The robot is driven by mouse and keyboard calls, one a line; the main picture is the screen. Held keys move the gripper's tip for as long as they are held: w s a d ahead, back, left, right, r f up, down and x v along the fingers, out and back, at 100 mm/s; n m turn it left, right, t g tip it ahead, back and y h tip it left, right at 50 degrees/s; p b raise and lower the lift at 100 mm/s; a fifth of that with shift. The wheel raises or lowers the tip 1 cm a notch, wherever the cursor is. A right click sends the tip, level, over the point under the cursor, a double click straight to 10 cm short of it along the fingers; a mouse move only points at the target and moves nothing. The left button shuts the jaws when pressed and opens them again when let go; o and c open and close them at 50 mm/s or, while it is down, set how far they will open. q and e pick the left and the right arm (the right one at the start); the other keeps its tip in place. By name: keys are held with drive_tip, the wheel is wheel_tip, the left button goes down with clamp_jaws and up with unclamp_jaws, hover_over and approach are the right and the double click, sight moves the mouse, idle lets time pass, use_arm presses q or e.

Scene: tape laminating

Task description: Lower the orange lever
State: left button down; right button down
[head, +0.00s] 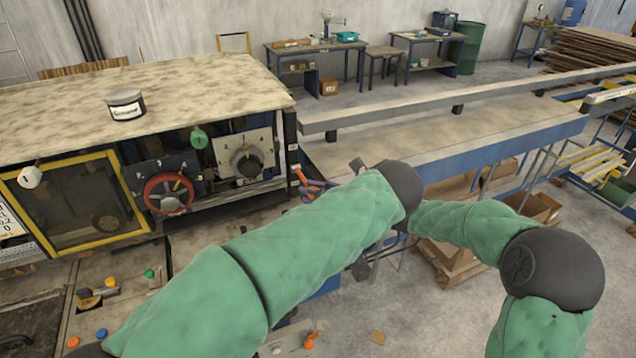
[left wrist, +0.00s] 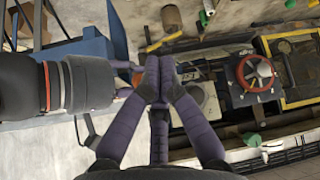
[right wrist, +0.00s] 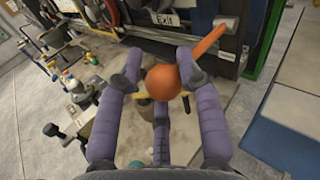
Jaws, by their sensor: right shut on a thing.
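The orange lever (right wrist: 207,40) shows in the right wrist view as a rod ending in a round orange knob (right wrist: 162,82). My right gripper (right wrist: 158,66) is shut on this knob, one finger on each side. In the head view the right gripper (head: 312,187) is at the right end of the machine, beside the small orange lever (head: 299,175), partly hidden by my green-sleeved arm. My left gripper (left wrist: 153,77) has its fingertips together with nothing seen between them. A bit of orange (left wrist: 137,78) shows just beside those tips.
A long conveyor table (head: 470,140) runs off to the right. Small coloured knobs (head: 149,273) stand at the lower left.

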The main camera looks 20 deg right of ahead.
drive_tip(key=shift+f, duration=0.45)
use_arm(q)
drive_tip(key=w+d+r+m+t, duration=0.4)
drive_tip(key=d+r+m+t, duration=0.1)
drive_tip(key=r, duration=0.5)
drive_tip(key=w+a+f, duration=0.1)
drive_tip(key=w+f, duration=0.7)
drive_tip(key=f, duration=0.1)
drive_tip(key=shift+w+a, duration=0.25)
drive_tip(key=shift+w, duration=0.15)
drive_tip(key=shift+f, duration=0.15)
use_arm(e)
drive_tip(key=shift+r, duration=0.1)
